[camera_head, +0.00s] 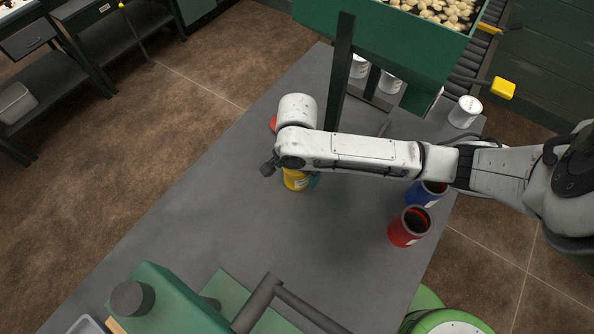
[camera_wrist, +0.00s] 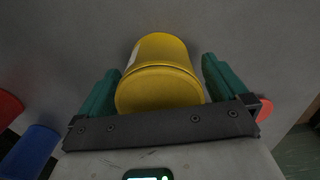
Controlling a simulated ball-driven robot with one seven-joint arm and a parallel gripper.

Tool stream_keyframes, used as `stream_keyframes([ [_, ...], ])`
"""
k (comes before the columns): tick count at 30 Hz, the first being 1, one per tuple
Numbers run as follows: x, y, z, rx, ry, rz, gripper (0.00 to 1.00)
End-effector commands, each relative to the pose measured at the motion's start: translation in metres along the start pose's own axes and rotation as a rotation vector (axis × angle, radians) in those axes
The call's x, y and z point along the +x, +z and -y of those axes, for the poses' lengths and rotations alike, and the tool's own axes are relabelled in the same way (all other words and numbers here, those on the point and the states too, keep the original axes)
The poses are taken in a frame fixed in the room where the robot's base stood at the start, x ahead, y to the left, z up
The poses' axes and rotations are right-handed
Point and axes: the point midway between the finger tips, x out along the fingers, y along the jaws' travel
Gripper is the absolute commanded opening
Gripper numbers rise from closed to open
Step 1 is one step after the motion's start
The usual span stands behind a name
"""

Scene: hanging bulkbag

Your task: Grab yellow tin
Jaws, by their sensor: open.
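The yellow tin (camera_head: 295,180) stands on the grey table in the head view, partly hidden under my wrist and arm. In the wrist view the yellow tin (camera_wrist: 160,72) lies between the two green fingers of my gripper (camera_wrist: 160,88). The left finger is close beside the tin's lower left, and a gap shows between the tin and the right finger. My gripper is open around the tin. In the head view my gripper (camera_head: 292,178) is mostly hidden behind the wrist.
A red tin (camera_head: 408,227) and a blue tin (camera_head: 424,194) stand to the right on the table (camera_head: 215,215). Another red thing (camera_head: 273,123) shows behind my wrist. White tins (camera_head: 465,112) stand near a green hopper (camera_head: 395,40) on a dark post.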

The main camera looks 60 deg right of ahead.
Motion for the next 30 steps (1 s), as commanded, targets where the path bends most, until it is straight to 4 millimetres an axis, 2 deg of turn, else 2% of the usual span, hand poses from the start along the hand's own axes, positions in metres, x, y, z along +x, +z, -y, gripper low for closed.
stream_keyframes([
  [7, 0.0015, -0.0001, 0.0001, 0.001, 0.0, 0.0, 0.99],
  [24, 0.0011, -0.0001, 0.0001, 0.001, 0.0, 0.0, 0.44],
  [30, 0.0008, -0.0002, 0.0002, 0.001, -0.001, 0.0, 0.43],
])
